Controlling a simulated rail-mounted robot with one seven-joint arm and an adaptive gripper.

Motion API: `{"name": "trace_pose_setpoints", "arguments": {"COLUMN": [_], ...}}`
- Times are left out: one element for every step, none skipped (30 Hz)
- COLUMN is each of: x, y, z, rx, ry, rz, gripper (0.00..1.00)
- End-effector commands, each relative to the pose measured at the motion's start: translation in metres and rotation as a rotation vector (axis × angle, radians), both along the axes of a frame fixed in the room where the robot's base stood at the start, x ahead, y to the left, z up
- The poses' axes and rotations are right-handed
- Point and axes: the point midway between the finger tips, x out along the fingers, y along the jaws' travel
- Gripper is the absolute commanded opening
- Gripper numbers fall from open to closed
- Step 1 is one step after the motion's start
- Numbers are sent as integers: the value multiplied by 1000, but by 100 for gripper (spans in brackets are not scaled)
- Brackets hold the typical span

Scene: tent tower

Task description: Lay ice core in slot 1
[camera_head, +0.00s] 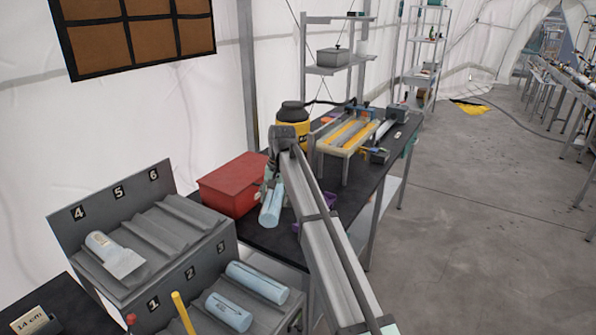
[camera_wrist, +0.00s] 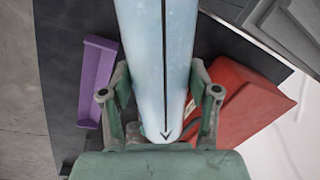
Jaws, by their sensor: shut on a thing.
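My gripper (camera_wrist: 160,110) is shut on a pale blue ice core (camera_wrist: 155,50). The core has a dark line along it with an arrowhead near the gripper. In the head view the held ice core (camera_head: 269,208) hangs tilted over the dark bench, right of the grey slotted rack (camera_head: 222,243); my arm partly hides the gripper. The label of slot 1 (camera_head: 153,303) is at the rack's lower front left. I see no core in the visible part of slot 1. One ice core (camera_head: 228,311) lies in slot 2 and another (camera_head: 257,282) in slot 3.
A core with a white piece (camera_head: 114,254) lies in slot 4; slots 5 and 6 look empty. A yellow stick (camera_head: 182,312) stands up near slot 1. A red box (camera_head: 232,184) is behind the held core. A purple tray (camera_wrist: 95,78) lies beside it.

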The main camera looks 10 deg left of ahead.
Motion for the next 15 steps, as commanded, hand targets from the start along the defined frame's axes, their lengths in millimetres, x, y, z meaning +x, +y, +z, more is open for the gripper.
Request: {"name": "trace_pose_setpoints", "arguments": {"x": [-24,-33,-47,-56,-66,-78,-88,-97,-109,-118,-126,-138,-146,-154,-165], "y": [11,16,25,30,35,42,46,51,56,60,64,68,71,74,77], "z": [-6,-12,-18,-23,-27,-33,-38,-42,-47,-51,-54,-59,-62,-65,-69], "rx": [-1,-1,-2,-2,-2,-2,-2,-2,-2,-2,-2,-2,-2,-1,-1], "ry": [1,2,2,2,1,2,2,3,2,2,2,3,3,2,3], "rz": [52,81,121,150,178,216,243,269,303,330,354,387,410,435,464], "gripper": [0,0,0,0,0,0,0,0,0,0,0,0,0,0,0]}}
